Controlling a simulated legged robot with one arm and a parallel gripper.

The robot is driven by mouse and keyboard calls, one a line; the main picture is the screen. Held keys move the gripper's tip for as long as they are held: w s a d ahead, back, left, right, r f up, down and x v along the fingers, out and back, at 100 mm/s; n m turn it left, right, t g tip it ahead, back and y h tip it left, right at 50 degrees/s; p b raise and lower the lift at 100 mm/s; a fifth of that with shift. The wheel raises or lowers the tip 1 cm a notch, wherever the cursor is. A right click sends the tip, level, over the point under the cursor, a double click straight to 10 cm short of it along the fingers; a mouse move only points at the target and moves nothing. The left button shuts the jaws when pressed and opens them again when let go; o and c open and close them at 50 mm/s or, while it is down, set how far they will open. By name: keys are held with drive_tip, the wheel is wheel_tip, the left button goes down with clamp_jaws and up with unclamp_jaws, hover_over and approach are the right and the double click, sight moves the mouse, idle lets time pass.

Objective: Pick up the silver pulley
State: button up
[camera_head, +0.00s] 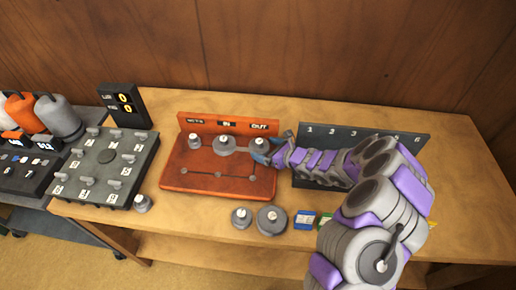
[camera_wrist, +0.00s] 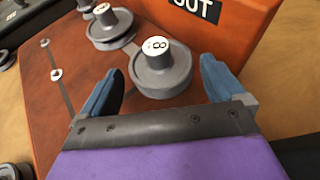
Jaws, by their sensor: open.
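A silver-grey pulley (camera_wrist: 161,78) with a white cap marked 8 stands on the orange-red board (camera_wrist: 52,110), under its OUT label. My gripper (camera_wrist: 160,68) is open, with one blue finger on each side of this pulley; I cannot tell whether they touch it. In the head view my gripper (camera_head: 266,152) is at the board's right end, partly covering the pulley (camera_head: 259,144) there. Other grey pulleys stand along the same row, one in the middle (camera_head: 225,145) and a smaller one (camera_head: 195,142) at the left.
Two grey pulleys (camera_head: 271,220) lie on the wooden table (camera_head: 400,240) in front of the board, beside small coloured boxes (camera_head: 305,220). A dark numbered rack (camera_head: 410,140) stands behind my arm. A grey peg board (camera_head: 105,165) is at the left, with a small grey piece (camera_head: 142,203) nearby.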

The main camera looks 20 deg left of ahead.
sight(261, 147)
drive_tip(key=shift+w+a+f, duration=0.35)
drive_tip(key=shift+w+a, duration=0.15)
drive_tip(key=shift+a+f, duration=0.2)
drive_tip(key=shift+a, duration=0.8)
drive_tip(key=shift+c, duration=0.3)
drive_tip(key=shift+w+d+r, duration=0.1)
drive_tip(key=shift+d, duration=0.35)
drive_tip(key=c, duration=0.7)
drive_tip(key=shift+a, duration=0.2)
drive_tip(key=shift+c, duration=0.5)
